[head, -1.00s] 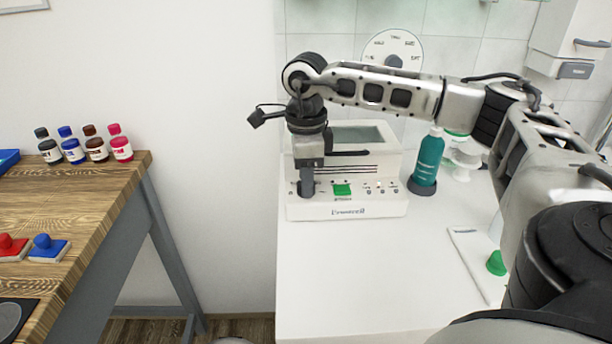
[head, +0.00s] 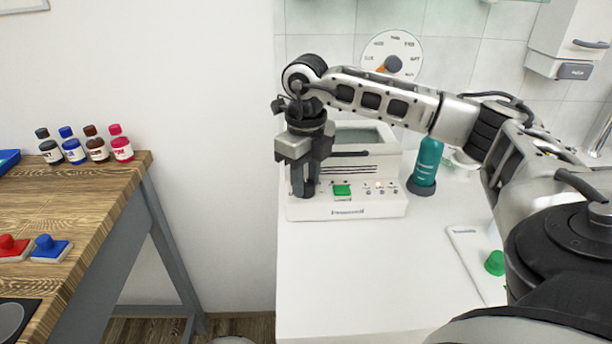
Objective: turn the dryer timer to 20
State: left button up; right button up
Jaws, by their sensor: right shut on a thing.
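The white dryer (head: 375,208) stands on the white counter, with a dark window on top. Its front panel has a green button (head: 342,190) and small controls right of it. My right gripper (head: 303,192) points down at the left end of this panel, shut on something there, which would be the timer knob. The knob itself and any numbers around it are hidden by the fingers, so its setting cannot be read. My left gripper is not in view.
A teal bottle (head: 427,162) stands right of the dryer. A white board with a green knob-shaped piece (head: 494,263) lies at the counter's right. A wall dial (head: 392,45) hangs behind the arm. A wooden table (head: 90,190) with bottles and stamps is at left. The front counter is clear.

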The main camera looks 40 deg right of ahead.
jog(key=shift+r+m, duration=0.1)
jog(key=shift+m, duration=0.3)
jog(key=o, duration=1)
jog(key=shift+c, duration=0.2)
jog(key=shift+n, duration=0.3)
